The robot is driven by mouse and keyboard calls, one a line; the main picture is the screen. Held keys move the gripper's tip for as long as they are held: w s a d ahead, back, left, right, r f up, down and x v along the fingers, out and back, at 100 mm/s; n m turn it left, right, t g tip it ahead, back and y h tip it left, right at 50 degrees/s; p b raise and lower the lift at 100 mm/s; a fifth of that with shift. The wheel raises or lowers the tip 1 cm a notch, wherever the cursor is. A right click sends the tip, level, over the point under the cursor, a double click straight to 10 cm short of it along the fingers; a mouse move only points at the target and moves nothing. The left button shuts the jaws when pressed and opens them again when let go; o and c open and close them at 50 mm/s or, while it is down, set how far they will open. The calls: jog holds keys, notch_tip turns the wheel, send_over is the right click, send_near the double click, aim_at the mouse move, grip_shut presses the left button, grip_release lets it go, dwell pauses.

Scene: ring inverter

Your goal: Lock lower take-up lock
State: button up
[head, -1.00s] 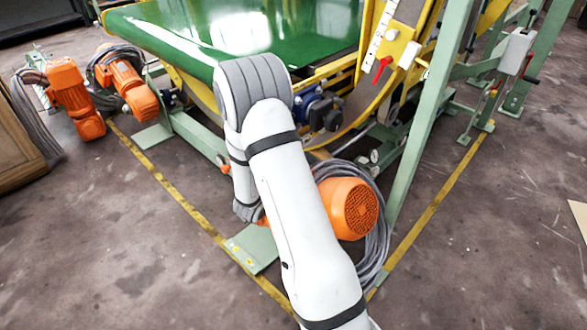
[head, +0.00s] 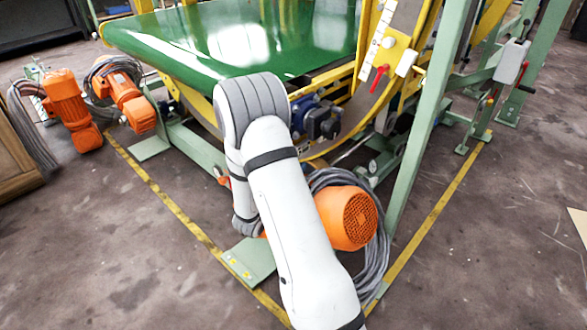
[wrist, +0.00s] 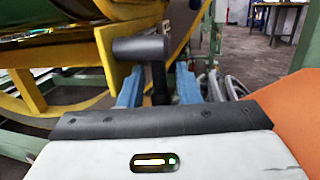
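My gripper (wrist: 158,88) shows in the wrist view as two blue fingers, spread apart. A dark upright post (wrist: 160,85) stands in line with the gap between them, and a dark grey cylinder (wrist: 138,47) lies just above. I cannot tell whether the fingers touch the post, or whether these parts are the lower take-up lock. In the head view my arm hides the gripper. A red lever (head: 378,78) is on the yellow side plate of the machine; I cannot tell which lock it belongs to.
The green belt (head: 170,45) and a blue-and-black unit (head: 316,118) are behind my arm. An orange motor (head: 350,218) with coiled grey cables sits close on the right. A green post (head: 425,140) rises beyond it. More orange motors (head: 72,108) stand left. Open floor lies front right.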

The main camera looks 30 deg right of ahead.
jog(key=p+v, duration=0.2)
jog(key=v, duration=0.6)
dwell(0.5)
